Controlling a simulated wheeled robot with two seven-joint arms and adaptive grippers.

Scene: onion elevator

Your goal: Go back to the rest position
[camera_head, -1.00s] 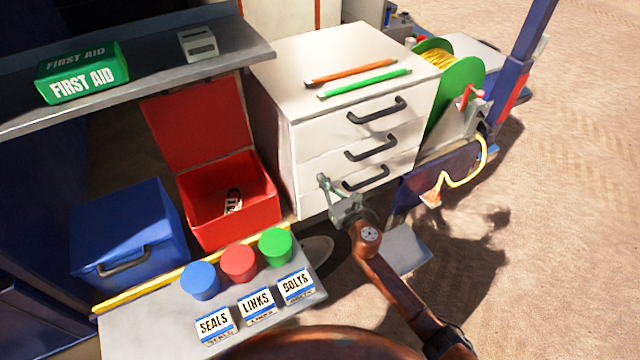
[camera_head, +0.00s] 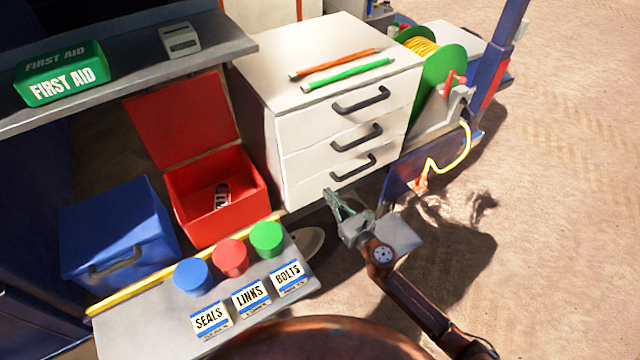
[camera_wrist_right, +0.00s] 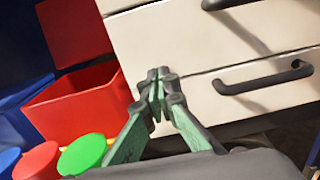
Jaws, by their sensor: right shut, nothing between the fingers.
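My right gripper (camera_head: 337,199) is shut and empty, in front of and a little below the lowest drawer of the white drawer cabinet (camera_head: 262,138). In the right wrist view its green fingers (camera_wrist_right: 157,82) meet at the tips, with the cabinet's drawer fronts (camera_wrist_right: 200,95) behind them. I cannot tell from the overlap how far the tips are from the drawer. All three drawers look closed. My left gripper is not in view.
An open red box (camera_head: 187,183) holds a small item with a label. Beside it stand a closed blue box (camera_head: 115,215) and a grey ledge (camera_head: 150,325) with blue, red and green buttons. A cable reel (camera_head: 440,75) stands right of the cabinet. Sandy ground at right is open.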

